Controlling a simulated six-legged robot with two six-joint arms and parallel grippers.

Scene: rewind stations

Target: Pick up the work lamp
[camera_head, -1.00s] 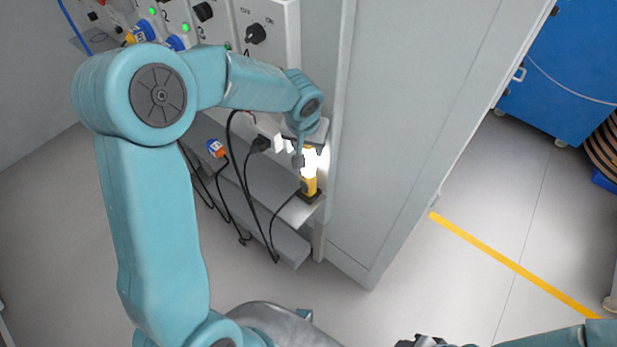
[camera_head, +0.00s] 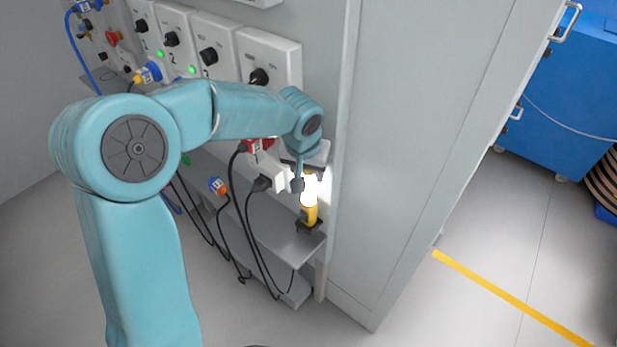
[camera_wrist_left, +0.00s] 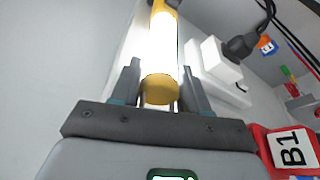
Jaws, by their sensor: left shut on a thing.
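The work lamp (camera_head: 309,214) is a glowing white tube with yellow ends. It is upright in the head view, its foot at a dark base on the grey shelf beside the cabinet. My left gripper (camera_head: 309,182) comes down over its upper part and is shut on it. In the left wrist view, the lamp (camera_wrist_left: 162,48) lies between the two dark fingers of the left gripper (camera_wrist_left: 160,75), its near yellow end cap towards the palm. The head view does not show clearly whether the foot bears on the base. My right gripper is not in view.
The tall grey cabinet (camera_head: 430,110) stands close to the right of the lamp. Plugs and black cables (camera_head: 262,183) hang close on its left, under a row of switch panels (camera_head: 268,52). A red B1 tag (camera_wrist_left: 290,150) shows in the wrist view.

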